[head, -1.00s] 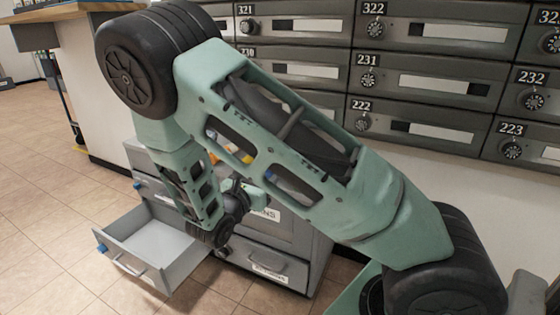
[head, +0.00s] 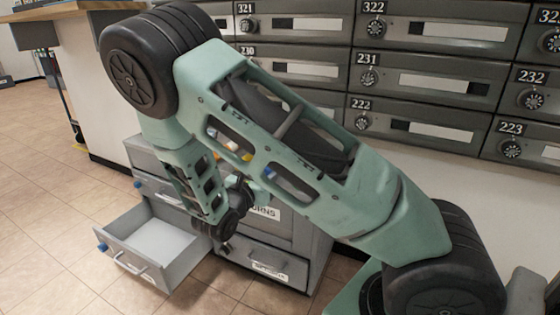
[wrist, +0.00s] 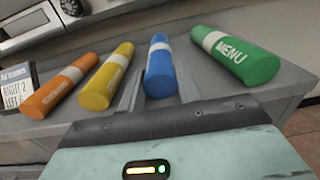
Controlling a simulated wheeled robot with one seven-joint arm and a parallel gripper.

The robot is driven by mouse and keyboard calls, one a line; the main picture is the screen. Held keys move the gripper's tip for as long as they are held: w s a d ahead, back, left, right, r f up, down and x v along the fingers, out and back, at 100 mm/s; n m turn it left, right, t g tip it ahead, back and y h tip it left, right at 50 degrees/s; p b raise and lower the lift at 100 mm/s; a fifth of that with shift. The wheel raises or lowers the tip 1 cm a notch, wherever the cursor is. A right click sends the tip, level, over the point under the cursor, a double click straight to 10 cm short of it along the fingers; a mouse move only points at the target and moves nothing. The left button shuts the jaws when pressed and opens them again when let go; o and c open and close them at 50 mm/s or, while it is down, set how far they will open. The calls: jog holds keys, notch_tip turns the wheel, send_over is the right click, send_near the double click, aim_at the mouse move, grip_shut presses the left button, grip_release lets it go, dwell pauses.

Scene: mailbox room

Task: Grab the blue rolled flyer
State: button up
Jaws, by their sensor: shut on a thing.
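The blue rolled flyer (wrist: 160,66) has a white band and lies between the two fingers of my gripper (wrist: 158,76) in the wrist view. My gripper is shut on it, one finger on each side. The flyer appears to rest on, or be just above, the grey cabinet top; I cannot tell which. In the head view my own arm hides most of the gripper and the flyer.
A green flyer marked MENU (wrist: 240,58) lies close on the right; yellow (wrist: 107,78) and orange (wrist: 62,85) flyers lie left. A small sign (wrist: 17,88) stands at far left. The grey cabinet (head: 290,235) has an open drawer (head: 155,245). Mailboxes (head: 430,85) line the wall.

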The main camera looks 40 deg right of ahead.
jog(key=shift+r, duration=0.15)
jog(key=shift+r+p, duration=1.9)
jog(key=shift+p, duration=0.5)
jog(key=p+v, duration=0.3)
jog(key=v, duration=0.5)
